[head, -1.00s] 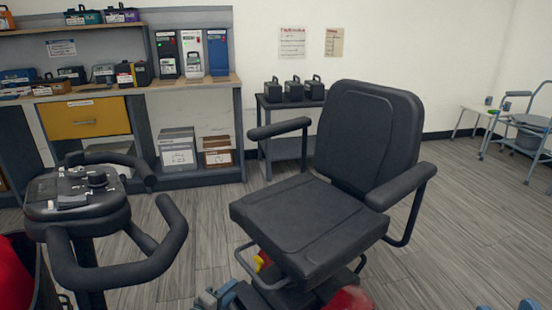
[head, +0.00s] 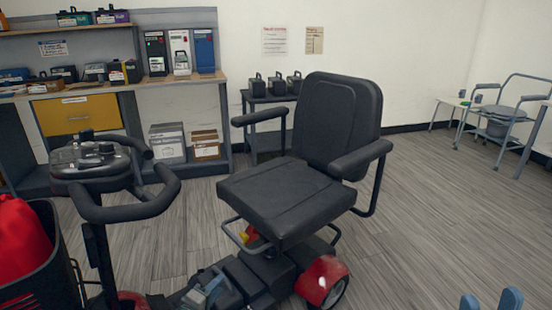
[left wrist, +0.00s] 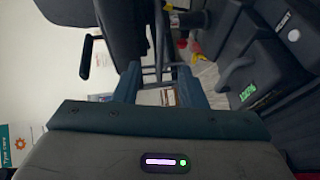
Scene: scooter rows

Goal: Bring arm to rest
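My left gripper (head: 207,289) is low beside the scooter's deck, below the seat (head: 287,197). In the left wrist view its two blue fingers (left wrist: 158,88) stand apart with nothing between them. A dark box with a handle and a green readout (left wrist: 265,85) shows to the right of the fingers there. My right gripper (head: 490,301) shows only as two blue fingertips at the bottom right edge. They are apart, with bare floor around them and nothing visible between them.
The scooter's tiller and handlebars (head: 150,200) stand at left, with a black basket (head: 45,265) holding something red. A red rear wheel cover (head: 322,280) is at the lower middle. A workbench (head: 180,82) and small table (head: 268,140) line the wall.

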